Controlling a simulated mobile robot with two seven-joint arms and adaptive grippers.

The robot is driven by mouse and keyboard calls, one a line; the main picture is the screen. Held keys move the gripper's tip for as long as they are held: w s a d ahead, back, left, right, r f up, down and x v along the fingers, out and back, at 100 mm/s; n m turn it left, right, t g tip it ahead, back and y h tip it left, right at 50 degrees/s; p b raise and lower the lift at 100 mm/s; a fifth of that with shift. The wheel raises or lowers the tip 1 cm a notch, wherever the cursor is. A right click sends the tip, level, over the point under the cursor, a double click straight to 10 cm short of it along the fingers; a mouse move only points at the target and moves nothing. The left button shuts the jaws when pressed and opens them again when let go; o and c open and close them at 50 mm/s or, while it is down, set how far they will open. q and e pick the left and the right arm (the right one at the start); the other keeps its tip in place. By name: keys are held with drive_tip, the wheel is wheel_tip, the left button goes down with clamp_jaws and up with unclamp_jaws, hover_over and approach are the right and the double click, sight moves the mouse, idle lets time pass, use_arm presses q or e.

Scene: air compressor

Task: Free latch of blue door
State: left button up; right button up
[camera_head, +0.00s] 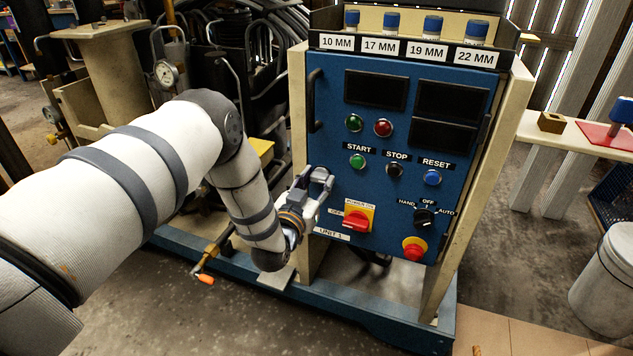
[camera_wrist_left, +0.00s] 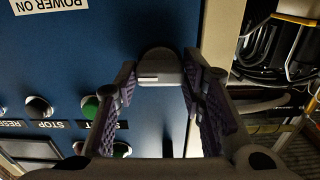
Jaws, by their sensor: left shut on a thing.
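The blue door (camera_head: 330,140) is the front panel of the compressor's control cabinet. It looks closed in its frame. My left gripper (camera_head: 322,180) is at the door's left edge, left of the red power switch. In the left wrist view, which is upside down, a small grey rounded latch (camera_wrist_left: 159,66) with a pale slot mark sits between the fingertips of my left gripper (camera_wrist_left: 162,80). The fingers are shut on it from both sides. My right gripper is not in view.
A black handle (camera_head: 315,100) is on the door's upper left. The red power switch (camera_head: 355,221) is close to the right of the gripper. Several buttons and an AUTO selector (camera_head: 424,217) stick out further right. Sockets stand on top. A bin (camera_head: 606,290) stands at right.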

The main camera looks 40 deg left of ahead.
use_arm(q)
drive_tip(key=o, duration=1.1)
drive_tip(key=shift+o, duration=0.2)
drive_tip(key=v, duration=1.2)
drive_tip(key=shift+f, duration=0.1)
